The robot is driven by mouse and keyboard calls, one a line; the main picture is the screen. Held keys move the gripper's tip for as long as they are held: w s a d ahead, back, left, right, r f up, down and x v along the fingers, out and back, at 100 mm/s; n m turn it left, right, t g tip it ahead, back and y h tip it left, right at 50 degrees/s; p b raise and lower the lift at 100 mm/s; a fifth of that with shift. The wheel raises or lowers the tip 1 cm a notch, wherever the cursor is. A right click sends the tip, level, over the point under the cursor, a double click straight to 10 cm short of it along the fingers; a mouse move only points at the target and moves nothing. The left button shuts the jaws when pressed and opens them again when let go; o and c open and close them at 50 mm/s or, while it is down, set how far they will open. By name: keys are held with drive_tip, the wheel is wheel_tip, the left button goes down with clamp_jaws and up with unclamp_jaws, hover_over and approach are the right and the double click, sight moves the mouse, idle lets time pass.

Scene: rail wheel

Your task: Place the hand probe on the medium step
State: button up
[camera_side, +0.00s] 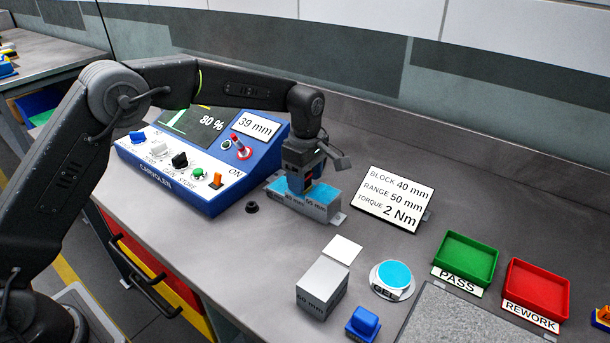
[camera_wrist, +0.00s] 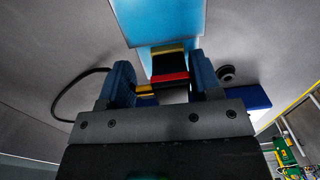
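The grey step block (camera_side: 312,208) lies in the middle of the bench with blue patches on its top. Its labels are small and partly unclear. My gripper (camera_side: 304,186) points down over it in the side view and hides part of its top. In the wrist view, the hand probe (camera_wrist: 170,68), black with red and yellow bands, is between my gripper's two blue fingers (camera_wrist: 164,78). It overlaps the block's blue top (camera_wrist: 200,22). A narrow gap shows beside the left finger, so I cannot tell whether the fingers grip it or whether the probe touches the block.
The blue instrument (camera_side: 200,165) stands left of the block, showing 80 % and 39 mm. A white card (camera_side: 395,198) stands at right. In front are a grey 50 mm block (camera_side: 322,287) and a gel pot (camera_side: 393,275). Green (camera_side: 465,260) and red (camera_side: 537,288) trays lie farther right.

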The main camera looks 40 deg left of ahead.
drive_tip(key=o, duration=0.3)
